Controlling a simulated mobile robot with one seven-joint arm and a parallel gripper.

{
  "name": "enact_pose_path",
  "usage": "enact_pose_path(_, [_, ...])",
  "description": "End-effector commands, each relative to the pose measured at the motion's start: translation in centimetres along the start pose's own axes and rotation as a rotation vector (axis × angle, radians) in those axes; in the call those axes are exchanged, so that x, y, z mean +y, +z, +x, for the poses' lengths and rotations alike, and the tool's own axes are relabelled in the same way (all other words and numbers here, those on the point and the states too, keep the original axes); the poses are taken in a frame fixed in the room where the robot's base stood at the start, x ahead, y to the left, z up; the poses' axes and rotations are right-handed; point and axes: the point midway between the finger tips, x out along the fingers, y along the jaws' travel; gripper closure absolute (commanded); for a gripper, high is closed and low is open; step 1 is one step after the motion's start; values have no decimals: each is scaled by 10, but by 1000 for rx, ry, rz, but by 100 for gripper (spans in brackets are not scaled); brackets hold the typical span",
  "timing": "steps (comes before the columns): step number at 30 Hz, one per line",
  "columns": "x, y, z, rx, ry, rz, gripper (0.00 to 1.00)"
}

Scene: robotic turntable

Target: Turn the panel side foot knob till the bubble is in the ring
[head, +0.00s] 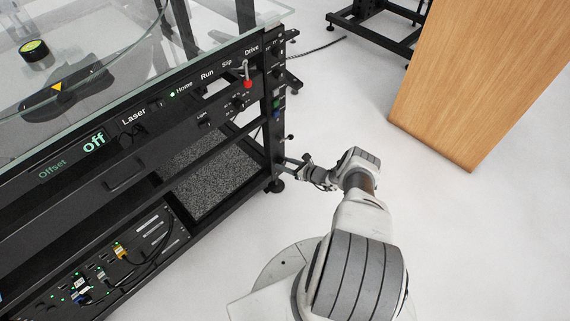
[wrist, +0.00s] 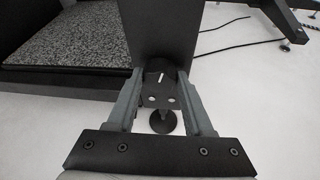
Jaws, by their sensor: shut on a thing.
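The foot knob (wrist: 160,72) is dark with a white mark and sits at the bottom of a black frame post in the wrist view. My gripper (wrist: 161,76) is shut on the knob, one finger on each side. A round foot pad (wrist: 167,122) shows below it on the floor. In the head view my gripper (head: 287,161) is at the low front right corner of the frame, above the foot (head: 274,186). The yellow-green bubble level (head: 34,50) is at the upper left, seen through glass. The bubble's place in its ring is too small to tell.
The black control panel (head: 150,112) has labels, a red-tipped lever (head: 247,79) and an "Off" display (head: 94,143). A wooden panel (head: 490,70) stands at the right. The white floor between it and the frame is clear. A grey speckled slab (wrist: 65,48) lies inside the frame.

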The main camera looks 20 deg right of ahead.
Motion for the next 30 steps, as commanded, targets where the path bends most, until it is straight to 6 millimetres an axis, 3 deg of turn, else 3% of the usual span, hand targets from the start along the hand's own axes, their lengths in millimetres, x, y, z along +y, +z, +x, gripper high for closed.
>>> enact_pose_path(9, [0, -1, -1, 2, 1, 5, 100])
enact_pose_path(10, [0, -1, -1, 2, 1, 4, 45])
enact_pose_path(15, [0, -1, 0, 2, 1, 4, 19])
enact_pose_path(25, [0, 0, -4, 2, 1, 4, 19])
enact_pose_path(30, [-1, 3, -28, 3, -1, 6, 19])
